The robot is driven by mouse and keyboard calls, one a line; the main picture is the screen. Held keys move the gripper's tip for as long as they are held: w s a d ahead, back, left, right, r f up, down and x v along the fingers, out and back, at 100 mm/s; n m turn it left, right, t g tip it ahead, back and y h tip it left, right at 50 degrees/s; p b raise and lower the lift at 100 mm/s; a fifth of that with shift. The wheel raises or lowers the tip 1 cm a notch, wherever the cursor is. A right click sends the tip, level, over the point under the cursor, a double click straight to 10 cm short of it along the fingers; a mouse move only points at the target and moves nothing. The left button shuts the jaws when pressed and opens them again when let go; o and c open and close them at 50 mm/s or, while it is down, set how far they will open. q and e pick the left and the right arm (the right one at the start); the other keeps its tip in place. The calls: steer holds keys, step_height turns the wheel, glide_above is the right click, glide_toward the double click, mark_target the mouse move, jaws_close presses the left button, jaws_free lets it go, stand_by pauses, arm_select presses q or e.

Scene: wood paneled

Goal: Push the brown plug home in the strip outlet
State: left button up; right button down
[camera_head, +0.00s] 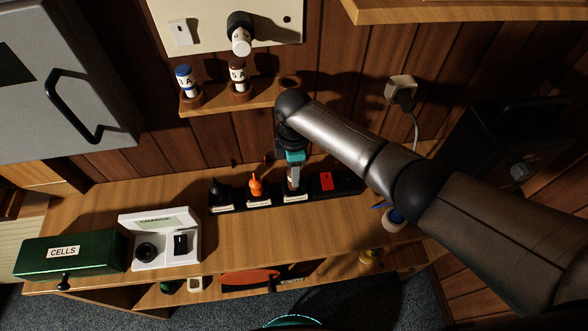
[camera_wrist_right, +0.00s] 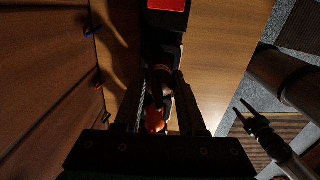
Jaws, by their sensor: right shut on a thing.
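The black strip outlet (camera_head: 345,188) lies along the back of the wooden shelf. My right gripper (camera_head: 293,184) points down at it and is shut on the brown plug (camera_wrist_right: 163,76). In the wrist view the brown plug shows between the fingers, over the strip; the fingers and shadow hide its lower end, so I cannot tell how deep it sits. The orange plug (camera_head: 255,186) and black plug (camera_head: 222,188) stand in the strip to the left. The red switch (camera_head: 326,181) is to the right. My left gripper (camera_wrist_right: 241,108) shows small in the wrist view, its fingers apart and empty.
A white charger box (camera_head: 165,252) and green cells box (camera_head: 70,256) stand at the left. A wall plug (camera_head: 401,90) with a cord is at right. The shelf front is mostly clear.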

steer(key=shift+f+b, duration=0.9)
steer(key=shift+f, duration=0.3)
steer(key=shift+c, duration=2.1)
jaws_free()
steer(key=shift+r, duration=0.1)
step_height(320, 180, up, 7)
steer(key=shift+r+p, duration=0.15)
steer(key=shift+p, duration=0.3)
